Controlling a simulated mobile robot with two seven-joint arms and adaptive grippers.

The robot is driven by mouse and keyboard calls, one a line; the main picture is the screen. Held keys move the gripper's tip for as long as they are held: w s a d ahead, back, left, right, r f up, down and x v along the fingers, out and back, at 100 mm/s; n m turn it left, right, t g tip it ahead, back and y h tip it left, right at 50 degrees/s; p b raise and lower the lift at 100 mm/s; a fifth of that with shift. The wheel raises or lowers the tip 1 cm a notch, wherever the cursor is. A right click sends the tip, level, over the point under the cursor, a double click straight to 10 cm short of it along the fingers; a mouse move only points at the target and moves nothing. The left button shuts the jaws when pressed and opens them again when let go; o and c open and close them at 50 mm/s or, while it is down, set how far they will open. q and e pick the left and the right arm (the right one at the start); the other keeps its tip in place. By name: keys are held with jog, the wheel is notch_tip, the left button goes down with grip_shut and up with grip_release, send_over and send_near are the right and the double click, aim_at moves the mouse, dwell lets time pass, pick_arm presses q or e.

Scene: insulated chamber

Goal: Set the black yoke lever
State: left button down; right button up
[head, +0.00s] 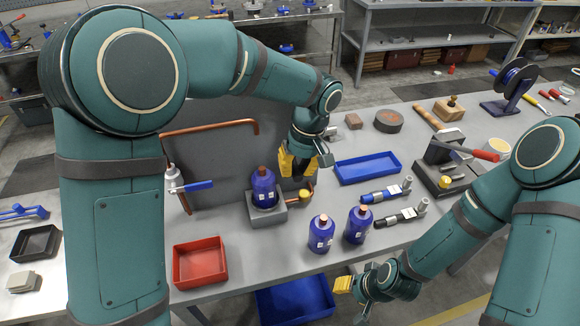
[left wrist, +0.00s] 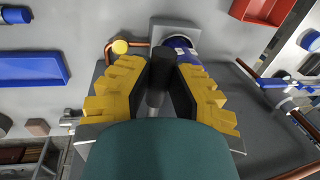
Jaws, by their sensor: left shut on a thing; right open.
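The black yoke lever shows as a thick black grip (left wrist: 160,82) between the yellow fingers in the left wrist view. My left gripper (head: 299,164) is shut on it, just behind and to the right of a blue bottle (head: 263,188) seated in a grey block (head: 267,217). In the head view the fingers hide most of the lever. The block's copper pipe and yellow knob (head: 306,194) are beside the gripper, and the knob (left wrist: 120,47) also shows in the left wrist view. My right gripper (head: 345,286) is open and empty in front of the table's front edge.
Two blue bottles (head: 321,233) stand in front of the block, with a red tray (head: 200,262) to the left. A blue tray (head: 368,168) and blue- and black-handled tools (head: 398,217) lie to the right. A dark panel with copper pipe (head: 210,127) stands behind.

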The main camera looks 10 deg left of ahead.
pick_arm(q)
jog(key=shift+d+f, duration=0.15)
dwell(0.4)
jog(key=c, duration=0.8)
grip_release()
jog(key=shift+w, duration=0.1)
jog(key=shift+c, duration=0.2)
notch_tip(320, 180, up, 12)
jog(key=w+d, duration=0.1)
jog(key=d, duration=0.1)
jog(key=shift+s+d+f, duration=0.1)
